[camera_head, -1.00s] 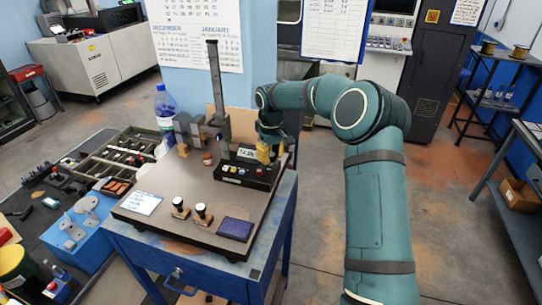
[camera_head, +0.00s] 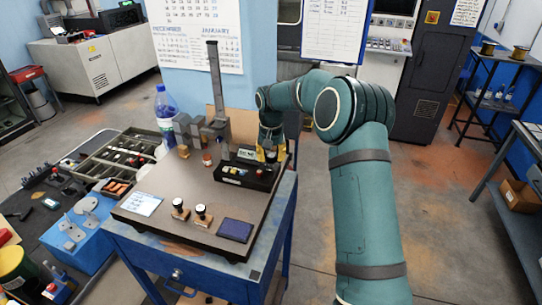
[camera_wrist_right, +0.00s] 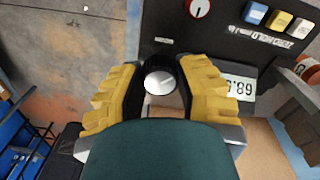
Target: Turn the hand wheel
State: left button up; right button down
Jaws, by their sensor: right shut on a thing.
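A round wheel with a silver face and dark rim (camera_wrist_right: 158,82) sits at the dark instrument box, between my fingers in the right wrist view. I take it to be the hand wheel. My right gripper (camera_wrist_right: 160,90) has its yellow-padded fingers closed around it, one on each side. In the head view my right gripper (camera_head: 270,154) is at the back right end of the instrument box (camera_head: 245,178), and it hides the wheel there. The box's numeric display (camera_wrist_right: 240,87) shows upside down in the wrist view. My left gripper is not in view.
The box has a red-marked dial (camera_wrist_right: 199,8) and coloured buttons (camera_wrist_right: 279,20). A tall column (camera_head: 215,85) stands left of my gripper. On the plate are two stamp-like pieces (camera_head: 203,216) and a dark blue pad (camera_head: 235,230). A bottle (camera_head: 164,108) stands behind.

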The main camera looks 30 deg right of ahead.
aim_at(271, 155)
jog(key=shift+f, duration=0.1)
dwell(0.4)
jog(key=c, duration=0.6)
grip_release()
notch_tip(271, 155, up, 12)
jog(key=shift+r, duration=0.1)
